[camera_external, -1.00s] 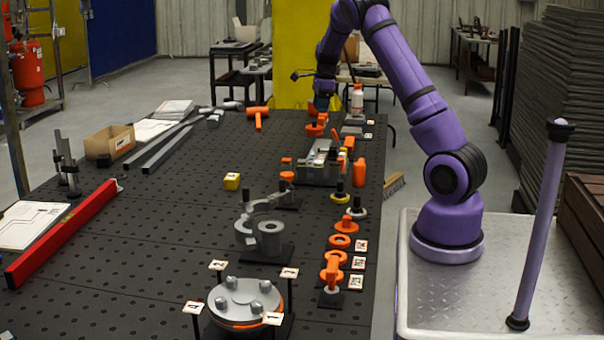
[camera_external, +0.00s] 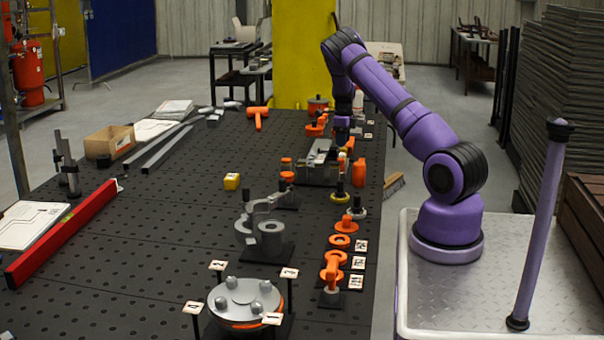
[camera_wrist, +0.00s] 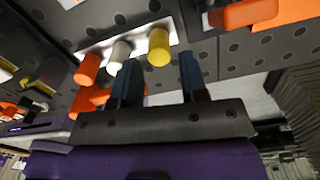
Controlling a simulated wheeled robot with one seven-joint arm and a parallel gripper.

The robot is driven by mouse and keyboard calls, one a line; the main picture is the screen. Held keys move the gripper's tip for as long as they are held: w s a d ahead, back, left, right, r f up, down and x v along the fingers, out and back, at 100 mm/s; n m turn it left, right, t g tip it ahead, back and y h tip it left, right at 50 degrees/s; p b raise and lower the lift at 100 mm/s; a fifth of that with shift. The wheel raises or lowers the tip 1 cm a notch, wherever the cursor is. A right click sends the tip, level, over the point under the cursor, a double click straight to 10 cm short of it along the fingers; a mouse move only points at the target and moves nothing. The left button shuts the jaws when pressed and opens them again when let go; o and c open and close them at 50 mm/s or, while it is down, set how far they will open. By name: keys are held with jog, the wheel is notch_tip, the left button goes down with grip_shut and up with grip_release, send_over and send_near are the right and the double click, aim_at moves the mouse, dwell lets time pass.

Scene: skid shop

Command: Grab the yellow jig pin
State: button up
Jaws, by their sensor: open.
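The yellow jig pin (camera_wrist: 158,47) stands at the right end of a row of three pins in the wrist view. A white pin (camera_wrist: 120,53) is in the middle and an orange pin (camera_wrist: 88,68) at the left. My gripper (camera_wrist: 159,70) is open, its two dark fingers apart. The yellow pin appears between and just beyond the fingertips, with nothing held. In the external view my gripper (camera_external: 342,132) hangs above the far right part of the table, by the grey vise. The yellow pin is too small to make out surely there.
The grey vise (camera_external: 318,168) and an orange block (camera_external: 359,172) stand close by. Orange and grey parts line the dark perforated table's (camera_external: 150,225) right edge. The table's middle left is mostly clear.

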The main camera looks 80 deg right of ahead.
jog(key=shift+s+a+f, duration=0.1)
jog(key=shift+s+f, duration=0.05)
jog(key=shift+f, duration=1.3)
jog(key=shift+s+a+f, duration=0.1)
jog(key=shift+s+f, duration=0.05)
jog(key=shift+f, duration=1.25)
jog(key=c, duration=0.7)
